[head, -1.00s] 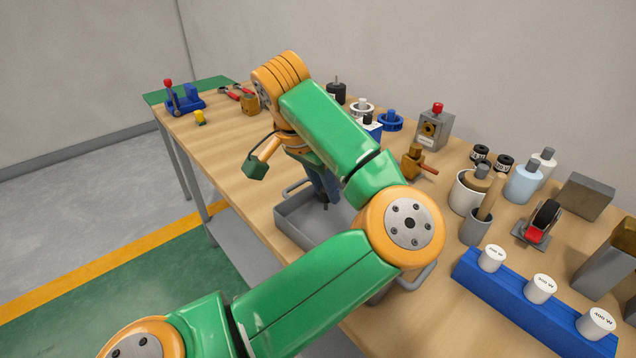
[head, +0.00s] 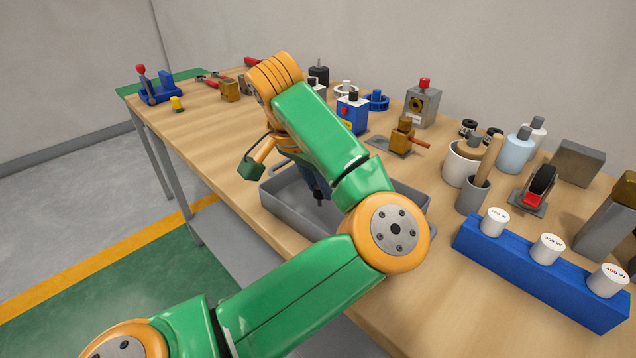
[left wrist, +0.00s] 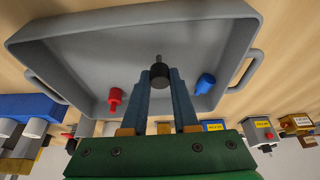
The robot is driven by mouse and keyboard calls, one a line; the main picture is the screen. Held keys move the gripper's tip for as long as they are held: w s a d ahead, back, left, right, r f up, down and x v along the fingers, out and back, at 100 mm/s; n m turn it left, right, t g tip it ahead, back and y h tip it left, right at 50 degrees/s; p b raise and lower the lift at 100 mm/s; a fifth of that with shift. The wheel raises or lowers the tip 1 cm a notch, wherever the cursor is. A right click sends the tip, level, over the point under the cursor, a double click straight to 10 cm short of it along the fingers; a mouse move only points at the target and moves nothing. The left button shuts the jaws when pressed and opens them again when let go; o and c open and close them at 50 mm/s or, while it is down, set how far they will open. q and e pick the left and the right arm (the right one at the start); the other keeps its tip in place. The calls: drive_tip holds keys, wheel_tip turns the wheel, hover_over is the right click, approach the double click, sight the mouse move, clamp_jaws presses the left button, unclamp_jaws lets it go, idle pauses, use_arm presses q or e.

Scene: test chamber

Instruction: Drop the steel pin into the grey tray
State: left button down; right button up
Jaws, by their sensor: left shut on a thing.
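My left gripper (head: 319,194) hangs pointing down over the grey tray (head: 280,214), inside its rim as seen. It is shut on the dark steel pin (left wrist: 158,72), which sticks out between the blue fingertips in the left wrist view. In the head view only a small dark tip of the pin (head: 321,203) shows below the fingers. How far the pin is above the tray floor I cannot tell. My arm hides part of the tray in the head view. My right gripper is not in view.
In the left wrist view a red part (left wrist: 115,99) and a blue part (left wrist: 206,83) lie in the tray, either side of the fingers. A blue block with white cylinders (head: 540,272) stands to the right. Several cups, bottles and fixtures line the back.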

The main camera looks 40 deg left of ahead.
use_arm(q)
drive_tip(key=c, duration=0.7)
unclamp_jaws()
wheel_tip(320, 180, up, 2)
drive_tip(key=shift+r+p, duration=0.15)
drive_tip(key=shift+p, duration=0.75)
drive_tip(key=p+v, duration=0.1)
drive_tip(key=v, duration=1)
drive_tip(key=shift+s+p, duration=0.25)
drive_tip(key=shift+p, duration=0.15)
